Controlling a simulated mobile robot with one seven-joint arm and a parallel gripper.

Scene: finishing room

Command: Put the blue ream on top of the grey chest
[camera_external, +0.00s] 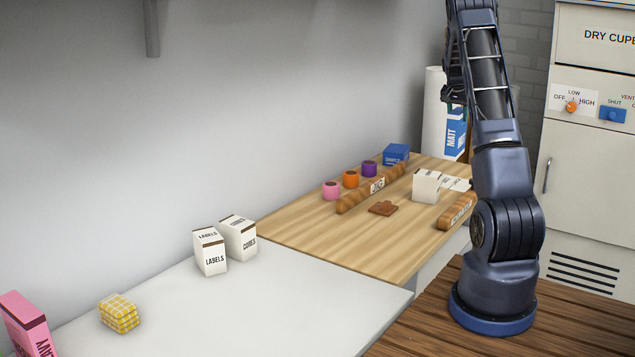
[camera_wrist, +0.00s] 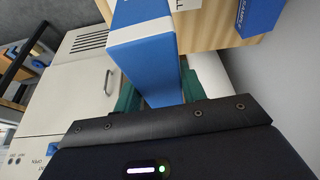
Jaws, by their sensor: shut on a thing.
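The blue ream (camera_external: 456,134), blue with a white band marked MATT, hangs upright below my gripper (camera_external: 455,103) near the back right end of the wooden bench. In the wrist view, the blue ream (camera_wrist: 145,62) sits between the green fingers of my gripper (camera_wrist: 160,92), which is shut on it. My own arm partly hides the gripper in the external view. I cannot make out a grey chest in either view.
A white cylinder (camera_external: 433,115) stands behind the ream. The wooden bench (camera_external: 340,240) holds a blue box (camera_external: 396,153), three coloured pots, brown rolls and a white box (camera_external: 426,187). The cream dry cupboard (camera_external: 590,170) stands at right. The white table (camera_external: 260,300) has clear room.

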